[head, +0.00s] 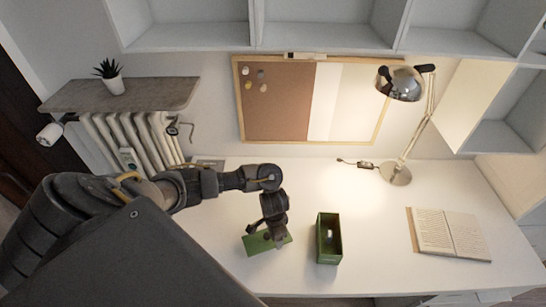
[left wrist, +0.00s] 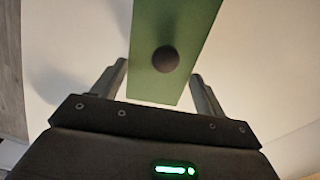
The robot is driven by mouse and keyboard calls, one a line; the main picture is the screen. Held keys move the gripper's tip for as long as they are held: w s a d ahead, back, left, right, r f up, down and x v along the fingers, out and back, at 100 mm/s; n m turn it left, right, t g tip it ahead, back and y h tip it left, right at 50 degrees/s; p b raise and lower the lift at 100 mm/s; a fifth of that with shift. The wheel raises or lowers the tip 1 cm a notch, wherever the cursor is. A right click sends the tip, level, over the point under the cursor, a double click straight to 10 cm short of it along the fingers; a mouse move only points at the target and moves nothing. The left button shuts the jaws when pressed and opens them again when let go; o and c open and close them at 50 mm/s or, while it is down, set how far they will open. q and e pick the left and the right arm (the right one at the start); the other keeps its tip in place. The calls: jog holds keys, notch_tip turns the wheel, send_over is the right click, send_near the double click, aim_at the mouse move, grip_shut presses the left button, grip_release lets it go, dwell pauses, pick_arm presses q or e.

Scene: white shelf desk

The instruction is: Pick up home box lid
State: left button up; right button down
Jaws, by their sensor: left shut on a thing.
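The home box lid is a flat green rectangle (head: 256,245) with a dark round knob, seen in the left wrist view (left wrist: 166,59). My left gripper (head: 270,232) points down over the lid at the front middle of the desk. In the left wrist view its two fingers (left wrist: 158,92) stand on either side of the lid, shut on it. I cannot tell whether the lid is clear of the desk. The open green box (head: 338,243) stands just right of the lid, with something small and whitish inside. My right gripper is not in view.
An open book (head: 450,233) lies on the white desk (head: 375,215) at the right. A desk lamp (head: 396,172) stands at the back. White shelves (head: 330,38) hang above a cork and white board (head: 280,100). The desk between box and book is free.

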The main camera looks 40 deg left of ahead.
pick_arm(q)
jog(key=s+d+r+p, duration=0.5)
jog(key=d+r+p, duration=0.2)
jog(key=d+r, duration=0.5)
jog(key=w+a+r+m+b, duration=0.1)
jog(key=w+r+m+b, duration=0.2)
jog(key=w+r+b, duration=0.45)
jog(key=a+r+m+b, duration=0.2)
jog(key=a+r+b, duration=0.2)
jog(key=r+b, duration=0.2)
jog(key=shift+w+r, duration=0.4)
jog(key=shift+w, duration=0.05)
